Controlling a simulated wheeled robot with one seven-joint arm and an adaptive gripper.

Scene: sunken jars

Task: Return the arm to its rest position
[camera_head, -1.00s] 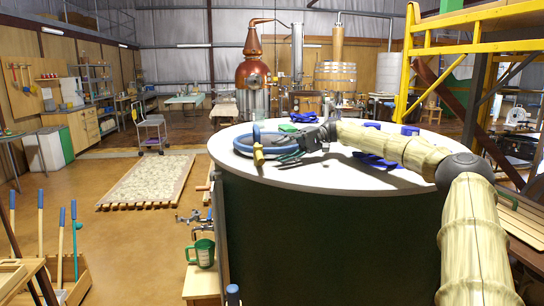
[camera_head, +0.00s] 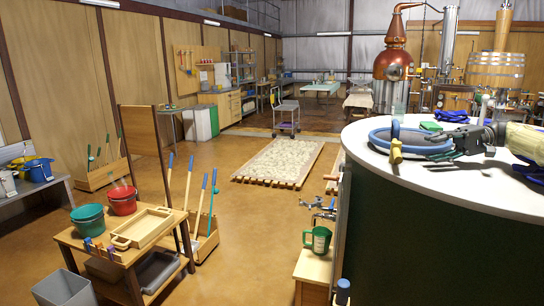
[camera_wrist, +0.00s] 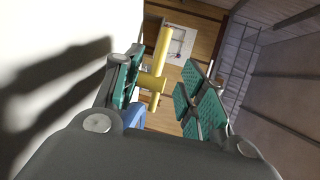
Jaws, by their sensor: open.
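My gripper (camera_head: 455,146) is at the right of the head view, low over the white round top (camera_head: 400,178) of a large dark green drum (camera_head: 420,240). In the wrist view its two teal-padded fingers (camera_wrist: 162,92) stand apart. A yellow fitting (camera_wrist: 157,75) shows between and beyond them, not visibly gripped. A blue hose coil (camera_head: 408,148) lies on the drum top to the left of my gripper, with the yellow fitting at its near side. The gripper overlaps the coil's right side in the head view; contact cannot be told. Most of my arm is out of frame.
Blue gloves (camera_head: 452,116) and a green block (camera_head: 431,126) lie on the drum top. A green mug (camera_head: 318,240) stands on a low wooden stand left of the drum. A wooden bench (camera_head: 95,243) with buckets stands farther left. The floor between is mostly open.

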